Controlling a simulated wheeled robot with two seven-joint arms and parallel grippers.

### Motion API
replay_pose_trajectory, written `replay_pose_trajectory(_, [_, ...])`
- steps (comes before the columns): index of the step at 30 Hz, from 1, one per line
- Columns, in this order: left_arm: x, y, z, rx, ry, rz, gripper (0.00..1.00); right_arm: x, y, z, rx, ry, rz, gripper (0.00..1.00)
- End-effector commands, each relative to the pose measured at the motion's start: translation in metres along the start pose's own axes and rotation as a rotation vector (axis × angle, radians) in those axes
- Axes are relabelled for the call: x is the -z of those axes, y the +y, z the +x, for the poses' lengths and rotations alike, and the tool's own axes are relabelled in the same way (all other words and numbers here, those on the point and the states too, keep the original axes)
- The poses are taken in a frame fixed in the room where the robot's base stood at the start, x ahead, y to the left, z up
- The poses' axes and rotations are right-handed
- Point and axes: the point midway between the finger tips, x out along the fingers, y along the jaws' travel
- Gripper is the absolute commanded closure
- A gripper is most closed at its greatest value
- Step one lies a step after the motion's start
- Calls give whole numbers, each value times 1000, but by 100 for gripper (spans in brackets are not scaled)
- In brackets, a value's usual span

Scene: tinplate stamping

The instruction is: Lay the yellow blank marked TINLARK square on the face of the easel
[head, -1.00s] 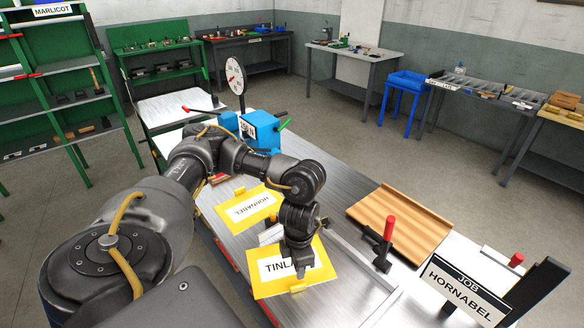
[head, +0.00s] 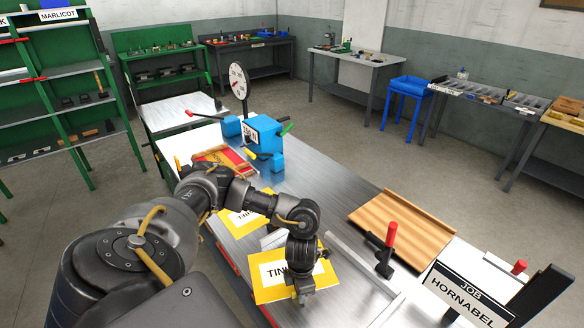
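The yellow blank marked TINLARK (head: 268,290) lies on the metal bench top, its white label partly hidden by my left gripper. My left gripper (head: 302,297) points down over the blank's near edge. Its fingertips are small and dark here, so I cannot tell whether they are open or touch the blank. A tilted wooden board with a raised ledge (head: 400,226), seemingly the easel, stands to the right with its face bare. My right gripper is not in view.
A second yellow blank (head: 232,222) lies behind my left arm, mostly hidden. A red-handled clamp (head: 389,240) stands between the TINLARK blank and the wooden board. A JOB HORNABEL sign (head: 462,295) is at the right front. A blue machine (head: 264,138) with a dial stands farther back.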

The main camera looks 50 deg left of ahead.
Motion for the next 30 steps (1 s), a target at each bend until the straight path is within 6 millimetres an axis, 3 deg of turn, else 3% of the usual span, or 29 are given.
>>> replay_pose_trajectory(9, [0, 0, 7, 0, -1, 0, 65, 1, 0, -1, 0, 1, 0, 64])
replay_pose_trajectory(17, [0, 0, 6, 0, -1, 0, 100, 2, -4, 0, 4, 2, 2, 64])
replay_pose_trajectory(30, [-1, 0, 4, 0, -3, -1, 100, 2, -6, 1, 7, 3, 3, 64])
